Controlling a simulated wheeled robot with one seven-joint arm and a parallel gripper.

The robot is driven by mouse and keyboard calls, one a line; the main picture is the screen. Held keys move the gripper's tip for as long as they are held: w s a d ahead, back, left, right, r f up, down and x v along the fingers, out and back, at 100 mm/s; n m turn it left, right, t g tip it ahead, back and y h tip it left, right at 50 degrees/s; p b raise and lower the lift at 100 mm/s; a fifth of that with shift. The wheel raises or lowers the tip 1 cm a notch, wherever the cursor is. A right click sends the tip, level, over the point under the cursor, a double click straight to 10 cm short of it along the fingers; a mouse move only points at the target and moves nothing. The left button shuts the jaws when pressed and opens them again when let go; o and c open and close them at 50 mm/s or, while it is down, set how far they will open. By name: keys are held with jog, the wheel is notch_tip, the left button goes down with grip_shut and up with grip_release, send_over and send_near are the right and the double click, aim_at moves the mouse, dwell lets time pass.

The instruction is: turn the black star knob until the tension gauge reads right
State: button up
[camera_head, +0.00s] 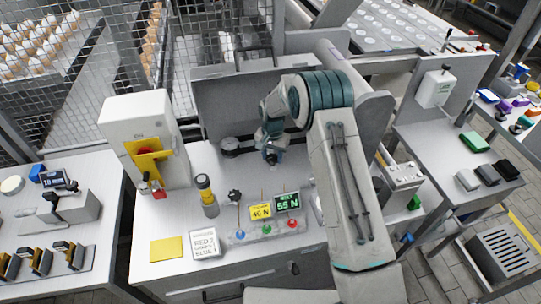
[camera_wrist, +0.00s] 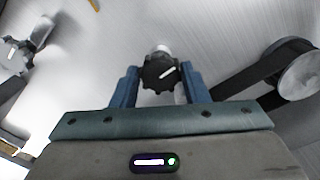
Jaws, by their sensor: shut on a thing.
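In the wrist view a black star knob (camera_wrist: 159,72) with a white mark slanting up to the right sits between the blue fingers of my gripper (camera_wrist: 160,84), which is shut on it. In the head view my gripper (camera_head: 270,154) is at the grey back panel, and its fingers and the held knob are too small to tell apart. A dark display (camera_head: 287,202) with green characters shows what looks like 55 N. A yellow label (camera_head: 261,212) beside it seems to read 46 N. A second black star knob (camera_head: 235,195) stands apart, left of the label.
Blue, green and red knobs line the table front. A round pulley (camera_wrist: 300,76) with a dark belt is right of my gripper.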

jog(key=n+b, duration=0.3)
jog(key=b, duration=0.1)
jog(key=shift+f, duration=0.2)
jog(key=n+b, duration=0.3)
jog(key=n, duration=0.2)
jog(key=shift+r, duration=0.1)
jog(key=n+b, duration=0.1)
jog(key=n, duration=0.3)
jog(key=shift+r+b, duration=0.1)
jog(key=shift+b, duration=0.25)
jog(key=n, duration=0.5)
jog(key=shift+a+b, duration=0.15)
jog(key=shift+b, duration=0.25)
jog(key=shift+n, duration=0.5)
